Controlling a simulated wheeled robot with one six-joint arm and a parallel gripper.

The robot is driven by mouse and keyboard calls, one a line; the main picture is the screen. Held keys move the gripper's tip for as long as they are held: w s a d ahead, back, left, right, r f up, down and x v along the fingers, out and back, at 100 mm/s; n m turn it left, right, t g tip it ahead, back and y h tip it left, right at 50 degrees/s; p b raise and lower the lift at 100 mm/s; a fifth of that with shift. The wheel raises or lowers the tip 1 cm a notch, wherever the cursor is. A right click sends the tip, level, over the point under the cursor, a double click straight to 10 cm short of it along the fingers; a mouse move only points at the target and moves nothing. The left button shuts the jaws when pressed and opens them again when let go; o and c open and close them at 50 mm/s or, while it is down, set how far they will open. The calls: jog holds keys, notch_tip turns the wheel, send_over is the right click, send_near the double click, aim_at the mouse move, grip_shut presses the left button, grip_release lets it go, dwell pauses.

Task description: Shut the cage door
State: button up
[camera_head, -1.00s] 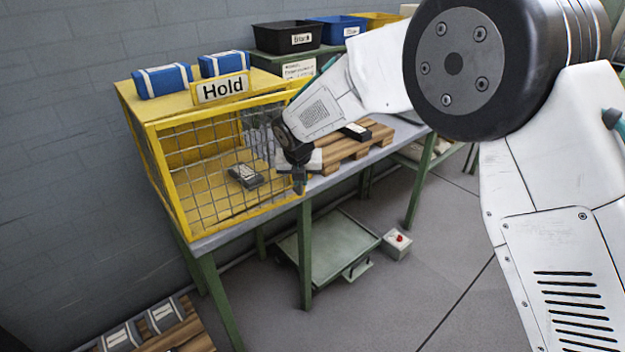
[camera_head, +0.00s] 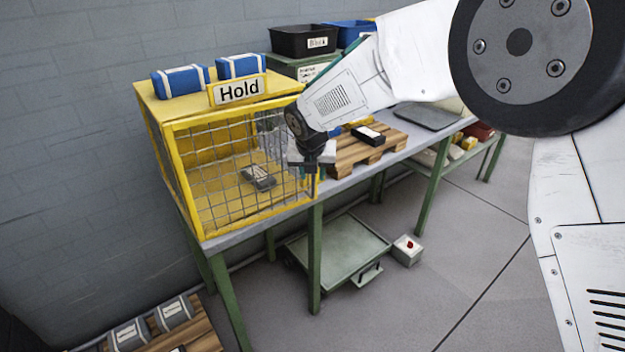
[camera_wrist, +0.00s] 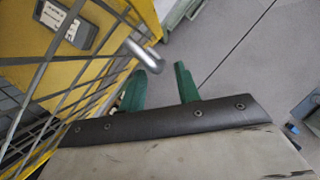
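The yellow wire-mesh cage (camera_head: 206,237) stands on the bench under a "Hold" sign (camera_head: 239,90). Its mesh front spans the opening; I cannot tell whether a small gap remains at its edge. A dark boxed item (camera_head: 258,177) lies inside, and it also shows in the wrist view (camera_wrist: 65,24). My gripper (camera_head: 312,180) is at the cage's right front edge. In the wrist view its green fingers (camera_wrist: 166,78) are apart with nothing between them. A metal handle (camera_wrist: 143,56) on the yellow frame is just beyond the left finger, close to it; contact is unclear.
A wooden pallet (camera_head: 352,156) with a dark item is right of the cage on the bench. Blue packs (camera_head: 180,82) lie on the cage top. A low green cart (camera_head: 340,252) and a red-button box (camera_head: 407,250) are below. Floor in front is clear.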

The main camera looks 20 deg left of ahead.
jog(key=v, duration=0.3)
jog(key=shift+r, duration=0.1)
